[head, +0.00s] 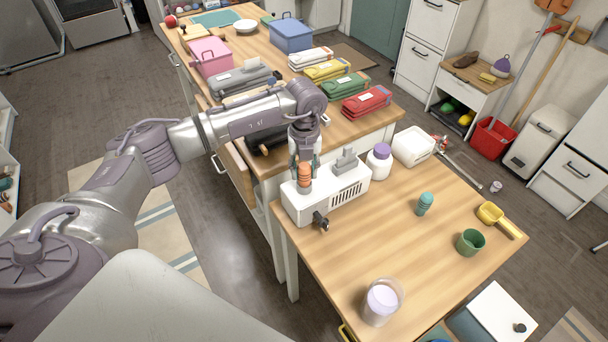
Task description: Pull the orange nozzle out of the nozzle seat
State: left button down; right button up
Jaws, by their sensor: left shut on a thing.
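The orange nozzle (305,171) stands upright at the left end of a white machine (338,204) on the lower wooden table. My left gripper (304,166) comes down from above and is shut on the nozzle. The nozzle seat (304,188) shows as a grey ring on the machine's top, just under the nozzle. I cannot tell whether the nozzle is still in contact with the seat. My right gripper is not in view.
A grey fitting (346,162) stands on the same machine, close right of my gripper. A white jar (379,161), a teal nozzle-like piece (424,204), a green cup (470,242) and a glass jar (382,301) stand on the table (400,235). Its middle is clear.

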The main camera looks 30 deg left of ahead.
pick_arm(q)
jog(key=shift+r+p, duration=0.85)
jog(key=shift+r, duration=0.85)
jog(key=shift+r+p, duration=0.85)
jog(key=shift+r, duration=0.6)
